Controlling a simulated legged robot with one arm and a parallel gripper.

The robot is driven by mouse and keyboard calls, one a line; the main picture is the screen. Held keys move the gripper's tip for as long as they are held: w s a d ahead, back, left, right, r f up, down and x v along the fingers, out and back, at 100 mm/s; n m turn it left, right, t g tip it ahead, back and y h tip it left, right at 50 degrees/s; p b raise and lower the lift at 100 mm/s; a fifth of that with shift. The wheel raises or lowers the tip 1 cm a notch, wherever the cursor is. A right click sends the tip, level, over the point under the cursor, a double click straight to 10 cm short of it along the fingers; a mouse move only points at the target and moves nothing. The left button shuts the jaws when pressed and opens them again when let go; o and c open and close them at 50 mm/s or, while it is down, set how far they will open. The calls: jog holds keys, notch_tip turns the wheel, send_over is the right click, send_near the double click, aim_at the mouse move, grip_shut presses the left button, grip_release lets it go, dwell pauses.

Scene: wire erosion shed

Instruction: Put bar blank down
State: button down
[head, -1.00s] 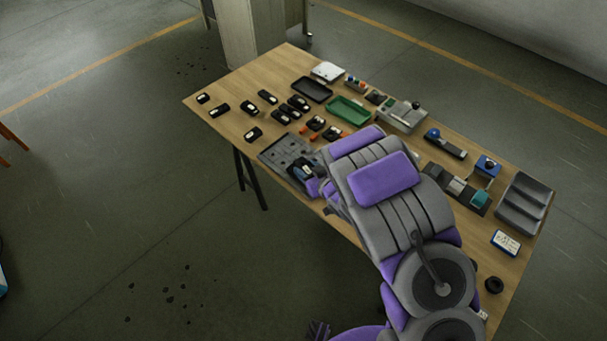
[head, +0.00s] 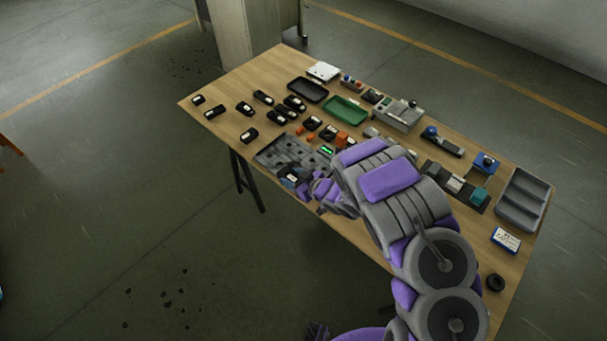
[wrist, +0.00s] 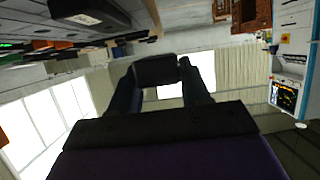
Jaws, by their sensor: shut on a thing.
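My gripper (head: 297,179) is low over the near edge of the wooden table (head: 225,90), at the front corner of the grey slotted tray (head: 270,155). In the wrist view my gripper (wrist: 158,75) is shut on a dark block between its fingertips, which I take to be the bar blank (wrist: 156,70). In the head view the block is too small and too covered by the gripper to make out. I cannot tell whether it touches the tray.
Several black pieces with pale labels (head: 245,108) lie left of and behind the tray. A green tray (head: 345,110) and a black tray (head: 307,90) stand further back. A small device with a green light (head: 325,151) is beside my arm.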

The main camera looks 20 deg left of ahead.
jog(key=w, duration=0.1)
jog(key=w+a, duration=0.1)
jog(key=w, duration=0.1)
jog(key=w+f, duration=0.1)
jog(key=shift+w+a+b, duration=0.15)
jog(key=shift+w+b, duration=0.05)
jog(key=shift+b, duration=0.1)
jog(key=shift+w+d, duration=0.25)
jog(key=d, duration=0.1)
jog(key=w+d, duration=0.1)
jog(key=shift+w+d+r, duration=0.1)
jog(key=shift+d+r, duration=0.15)
jog(key=shift+d, duration=0.05)
jog(key=f, duration=0.2)
jog(key=a+f+b, duration=0.1)
jog(key=shift+f+b, duration=0.3)
jog(key=shift+f, duration=0.1)
jog(key=shift+s+a, duration=0.2)
jog(key=shift+a, duration=0.4)
jog(key=c, duration=0.9)
grip_release()
jog(key=shift+f, duration=0.1)
jog(key=shift+o, duration=0.6)
jog(key=shift+d, duration=0.3)
jog(key=shift+o, duration=1.3)
jog(key=shift+d+r, duration=0.25)
jog(key=shift+d, duration=0.3)
